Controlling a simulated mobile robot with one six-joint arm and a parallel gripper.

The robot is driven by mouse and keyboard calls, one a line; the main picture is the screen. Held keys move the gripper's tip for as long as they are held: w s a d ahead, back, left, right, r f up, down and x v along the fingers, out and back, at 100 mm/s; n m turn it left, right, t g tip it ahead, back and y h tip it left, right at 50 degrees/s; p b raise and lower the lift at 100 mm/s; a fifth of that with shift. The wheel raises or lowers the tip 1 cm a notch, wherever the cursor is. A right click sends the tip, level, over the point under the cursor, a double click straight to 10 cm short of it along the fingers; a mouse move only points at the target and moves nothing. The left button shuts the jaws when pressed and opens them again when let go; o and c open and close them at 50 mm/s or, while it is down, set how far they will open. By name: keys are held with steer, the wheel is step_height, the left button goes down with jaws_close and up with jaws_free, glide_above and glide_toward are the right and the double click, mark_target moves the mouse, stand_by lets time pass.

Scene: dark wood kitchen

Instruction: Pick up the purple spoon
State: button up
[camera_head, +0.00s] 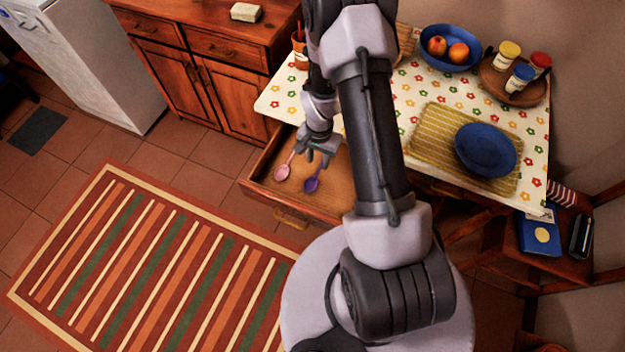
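The purple spoon (312,184) lies in the open wooden drawer (262,181) under the table, with its bowl toward the drawer front. Its handle runs up toward my gripper (318,158), which partly hides the handle's far end. My gripper points down over the drawer, just beyond the spoon's bowl. Its fingers look apart, with a gap between them. I cannot tell whether the fingers are around the handle or above it. A pink spoon (282,172) lies to the left of the purple one in the same drawer.
The drawer walls surround the spoons closely. Above, the table (440,92) carries a blue fruit bowl (437,60), a tray of jars (497,82) and a blue plate (486,146) on a yellow mat (425,150). A chair (571,266) stands right; a striped rug (150,260) covers the left floor.

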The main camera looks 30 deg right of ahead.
mark_target(317, 172)
steer(key=f+b, duration=0.3)
steer(key=f, duration=0.3)
steer(key=shift+w+f, duration=0.15)
steer(key=shift+w, duration=0.05)
jaws_close()
